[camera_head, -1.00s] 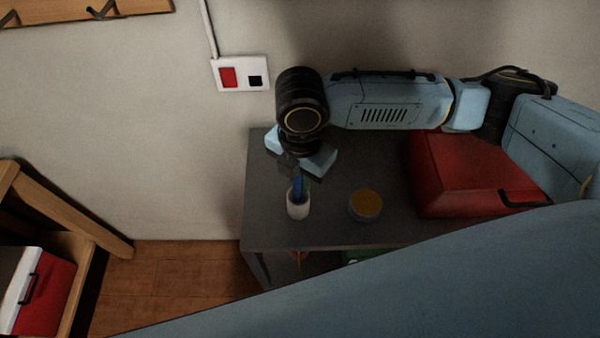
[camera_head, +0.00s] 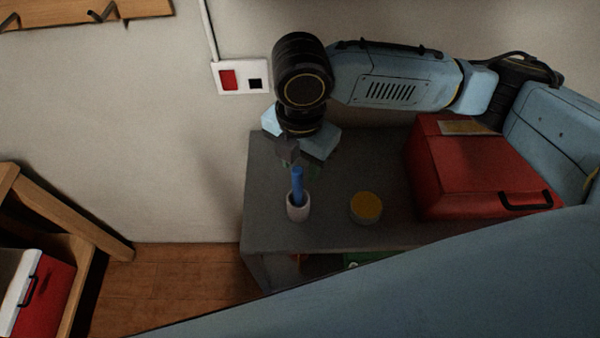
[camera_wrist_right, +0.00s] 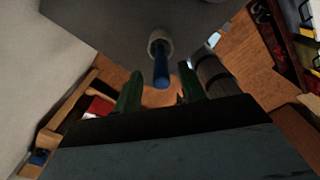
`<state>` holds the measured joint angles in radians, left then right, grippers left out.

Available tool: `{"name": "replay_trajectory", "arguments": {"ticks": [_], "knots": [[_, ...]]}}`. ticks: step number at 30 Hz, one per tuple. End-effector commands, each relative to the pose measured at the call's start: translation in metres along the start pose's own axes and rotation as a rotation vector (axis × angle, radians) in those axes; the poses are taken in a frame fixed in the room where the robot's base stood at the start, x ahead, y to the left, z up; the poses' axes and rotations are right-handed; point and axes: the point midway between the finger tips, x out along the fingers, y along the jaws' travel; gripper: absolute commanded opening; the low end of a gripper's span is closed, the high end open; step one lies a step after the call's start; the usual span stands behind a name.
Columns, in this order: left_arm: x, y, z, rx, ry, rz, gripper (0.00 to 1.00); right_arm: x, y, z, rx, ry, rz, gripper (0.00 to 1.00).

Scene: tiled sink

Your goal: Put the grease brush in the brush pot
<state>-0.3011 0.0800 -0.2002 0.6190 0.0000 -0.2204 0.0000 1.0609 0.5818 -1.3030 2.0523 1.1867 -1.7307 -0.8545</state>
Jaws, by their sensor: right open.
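The brush pot (camera_head: 298,211) is a small pale cup on the dark grey table top, near its left end. The grease brush (camera_head: 297,184) stands in the pot with its blue handle pointing up. My right gripper (camera_head: 300,163) is open and empty just above and behind the handle. In the right wrist view the open fingers (camera_wrist_right: 158,92) show, with the blue handle (camera_wrist_right: 161,72) between and beyond them and the pale pot (camera_wrist_right: 158,38) around its far end. The brush's lower end is hidden inside the pot. My left gripper is not in view.
A round tin with a yellow-brown top (camera_head: 366,207) stands right of the pot. A red toolbox (camera_head: 470,170) stands farther right on the grey table (camera_head: 335,232). A wall socket plate (camera_head: 241,77) is behind. My own pale blue arm link covers the lower right.

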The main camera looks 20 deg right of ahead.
Motion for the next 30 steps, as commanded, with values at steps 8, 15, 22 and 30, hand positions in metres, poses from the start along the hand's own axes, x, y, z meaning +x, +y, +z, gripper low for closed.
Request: {"name": "replay_trajectory", "arguments": {"ticks": [8,15,22,30], "knots": [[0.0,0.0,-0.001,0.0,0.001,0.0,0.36,-0.053,0.001,0.0,0.0,-0.001,0.003,0.41],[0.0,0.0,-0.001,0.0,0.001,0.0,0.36,-0.068,0.0,0.0,0.0,0.001,0.0,0.41],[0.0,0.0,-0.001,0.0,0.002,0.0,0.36,-0.068,0.0,0.0,0.0,0.001,-0.001,0.41],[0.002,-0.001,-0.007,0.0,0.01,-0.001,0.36,-0.047,0.011,-0.02,0.082,0.078,0.064,0.41]]}}
